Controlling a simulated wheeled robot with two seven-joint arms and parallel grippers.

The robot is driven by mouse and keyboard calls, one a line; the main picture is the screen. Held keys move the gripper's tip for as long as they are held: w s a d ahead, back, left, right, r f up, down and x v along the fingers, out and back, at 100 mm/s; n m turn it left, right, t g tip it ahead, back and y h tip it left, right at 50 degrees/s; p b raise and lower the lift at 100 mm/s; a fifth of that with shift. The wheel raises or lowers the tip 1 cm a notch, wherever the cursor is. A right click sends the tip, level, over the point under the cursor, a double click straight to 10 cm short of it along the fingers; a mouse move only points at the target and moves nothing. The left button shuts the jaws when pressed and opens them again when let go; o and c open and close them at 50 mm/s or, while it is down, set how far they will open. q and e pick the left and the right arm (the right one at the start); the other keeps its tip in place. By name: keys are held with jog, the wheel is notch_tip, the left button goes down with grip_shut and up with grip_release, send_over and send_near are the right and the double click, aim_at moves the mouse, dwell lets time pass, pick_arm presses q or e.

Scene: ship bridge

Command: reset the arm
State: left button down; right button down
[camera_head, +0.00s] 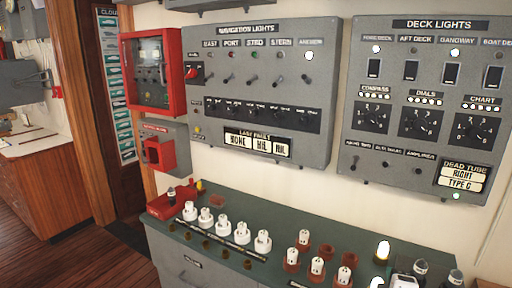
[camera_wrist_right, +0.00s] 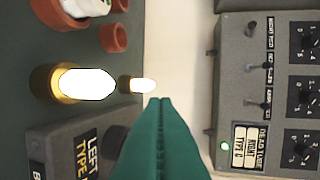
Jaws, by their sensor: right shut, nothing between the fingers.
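My right gripper (camera_wrist_right: 160,103) shows in the right wrist view as two green fingers pressed together, with nothing between them. Its tips are near the glowing lamps (camera_wrist_right: 88,84) on the dark green bench top and near the wall panel with the DEAD TUBE label. I cannot make out the right gripper clearly in the head view. My left gripper is in neither view.
The bench (camera_head: 265,206) carries several white numbered pieces, reddish round holders and a glowing lamp (camera_head: 383,250). The DECK LIGHTS panel (camera_head: 415,150) and NAVIGATION LIGHTS panel (camera_head: 262,95) hang above it. A red-framed box (camera_head: 150,73) is at left. Wooden floor (camera_head: 95,262) is clear lower left.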

jog(key=s+a+f+m+g+y, duration=0.2)
jog(key=s+a+f+m+g, duration=0.25)
jog(key=s, duration=0.55)
jog(key=s+a+f+m+g+y, duration=0.2)
jog(key=s+a+f+m+g, duration=0.15)
jog(key=s+f, duration=0.45)
jog(key=s+a+f+m+g+y, duration=0.25)
jog(key=s+a+m, duration=0.2)
jog(key=s, duration=0.75)
notch_tip(320, 180, down, 27)
jog(key=s+g, duration=0.1)
jog(key=g, duration=0.1)
jog(key=s+d+f+n+g+h, duration=0.1)
jog(key=s+d+f, duration=0.1)
jog(key=s+f, duration=1.3)
jog(key=shift+s+d, duration=0.15)
jog(key=shift+s, duration=0.5)
